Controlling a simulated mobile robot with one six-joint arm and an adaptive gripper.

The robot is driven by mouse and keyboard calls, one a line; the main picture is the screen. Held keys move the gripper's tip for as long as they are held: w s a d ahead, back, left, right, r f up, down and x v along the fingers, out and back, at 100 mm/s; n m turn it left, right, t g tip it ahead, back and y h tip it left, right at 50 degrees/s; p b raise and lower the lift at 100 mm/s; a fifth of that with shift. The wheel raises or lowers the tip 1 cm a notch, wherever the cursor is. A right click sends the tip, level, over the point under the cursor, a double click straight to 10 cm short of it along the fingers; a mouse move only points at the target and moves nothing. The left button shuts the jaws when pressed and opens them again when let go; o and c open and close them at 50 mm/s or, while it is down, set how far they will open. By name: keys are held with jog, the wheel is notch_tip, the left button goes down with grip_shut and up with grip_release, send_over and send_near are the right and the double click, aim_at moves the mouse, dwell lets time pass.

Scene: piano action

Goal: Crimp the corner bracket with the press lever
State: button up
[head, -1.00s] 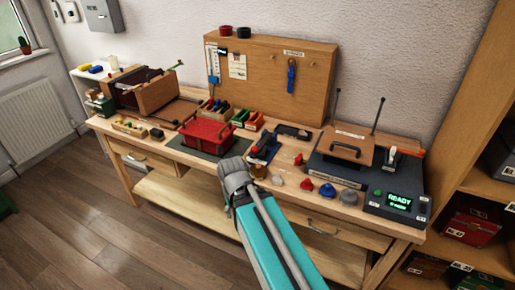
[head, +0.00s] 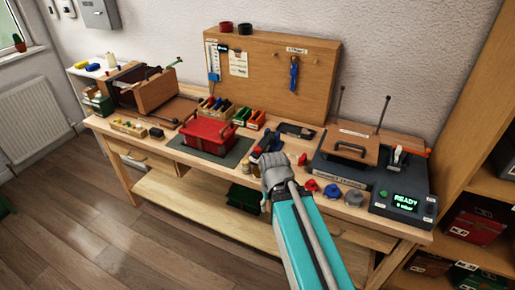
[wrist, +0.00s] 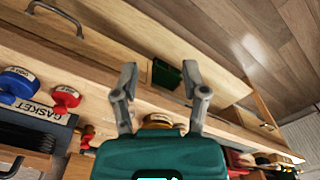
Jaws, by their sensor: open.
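My gripper (wrist: 160,88) is open and empty in the wrist view, its two grey fingers spread above the front part of the bench. In the head view my own arm hides the fingers. A small blue-and-dark device (head: 269,139) stands on the bench just behind my gripper, largely covered by it. It may be the press with its lever, but I cannot tell for sure. I cannot make out the corner bracket in either view.
Red (head: 310,186), blue (head: 331,191) and grey (head: 354,198) knobs line the bench front. Right of them is a machine with a READY display (head: 405,200). A red crate (head: 208,131) stands left on a dark mat. A green bin (head: 245,197) sits on the lower shelf.

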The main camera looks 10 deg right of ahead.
jog(key=shift+o, duration=1.2)
jog(key=shift+d, duration=0.1)
jog(key=shift+o, duration=0.3)
jog(key=shift+w+r, duration=0.1)
jog(key=shift+w, duration=0.1)
notch_tip(320, 180, up, 14)
jog(key=r+n+p, duration=0.1)
jog(key=n+p, duration=0.1)
jog(key=p, duration=1.3)
send_over(257, 147)
jog(key=shift+w+f, duration=0.1)
jog(key=shift+f, duration=0.15)
jog(key=shift+f+b, duration=0.2)
jog(key=shift+b, duration=0.1)
notch_tip(257, 147, down, 14)
jog(key=b, duration=1.3)
jog(key=shift+r, duration=0.25)
jog(key=shift+b, duration=0.3)
